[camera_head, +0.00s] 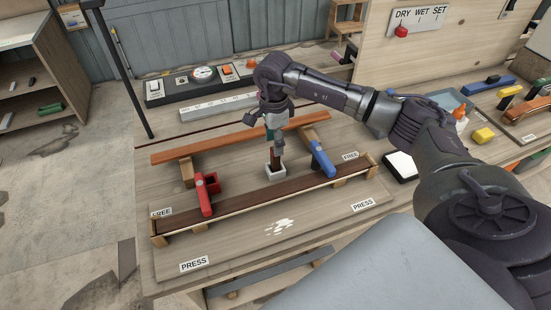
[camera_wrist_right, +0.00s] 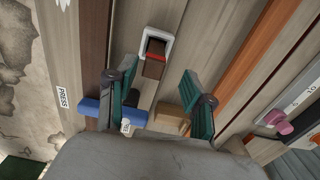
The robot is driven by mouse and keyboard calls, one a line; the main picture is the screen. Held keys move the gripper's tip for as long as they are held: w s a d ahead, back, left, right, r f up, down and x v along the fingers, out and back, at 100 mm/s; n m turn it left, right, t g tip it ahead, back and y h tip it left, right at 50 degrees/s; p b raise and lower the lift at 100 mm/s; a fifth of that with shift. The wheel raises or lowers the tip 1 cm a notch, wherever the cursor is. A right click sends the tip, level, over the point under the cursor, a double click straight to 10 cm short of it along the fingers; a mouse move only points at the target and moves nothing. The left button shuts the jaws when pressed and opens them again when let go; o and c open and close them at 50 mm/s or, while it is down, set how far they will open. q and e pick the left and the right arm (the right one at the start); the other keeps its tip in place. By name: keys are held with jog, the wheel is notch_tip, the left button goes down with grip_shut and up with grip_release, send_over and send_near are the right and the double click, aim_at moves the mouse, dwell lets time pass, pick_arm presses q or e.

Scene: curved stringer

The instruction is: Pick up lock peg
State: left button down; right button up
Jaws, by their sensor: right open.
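The lock peg appears to be a dark brown block (camera_head: 276,158) standing upright in a small pale square holder (camera_head: 275,171) on the bench. In the right wrist view the peg (camera_wrist_right: 153,67) shows a red band, and the white holder (camera_wrist_right: 168,44) surrounds it. My right gripper (camera_head: 271,135) points down just above the peg. In the wrist view its green-padded fingers (camera_wrist_right: 159,73) are apart, with the peg between and slightly beyond the tips. I cannot tell whether either finger touches it. My left gripper is out of view.
A red clamp (camera_head: 206,193) and a blue clamp (camera_head: 322,158) stand on either side of the holder. A long dark strip (camera_head: 245,204) lies in front and an orange-brown strip (camera_head: 225,140) behind. Bare board (camera_head: 225,245) lies at the front.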

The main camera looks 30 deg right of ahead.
aim_at(275, 161)
jog(key=shift+s+f+p, duration=0.15)
jog(key=shift+f+p, duration=0.25)
jog(key=shift+f, duration=0.1)
jog(key=f, duration=0.1)
jog(key=f+p, duration=0.1)
jog(key=f, duration=0.1)
jog(key=shift+s+d+f+p, duration=0.1)
jog(key=shift+s+f+p, duration=0.2)
jog(key=shift+p, duration=0.1)
jog(key=shift+f, duration=0.5)
grip_shut()
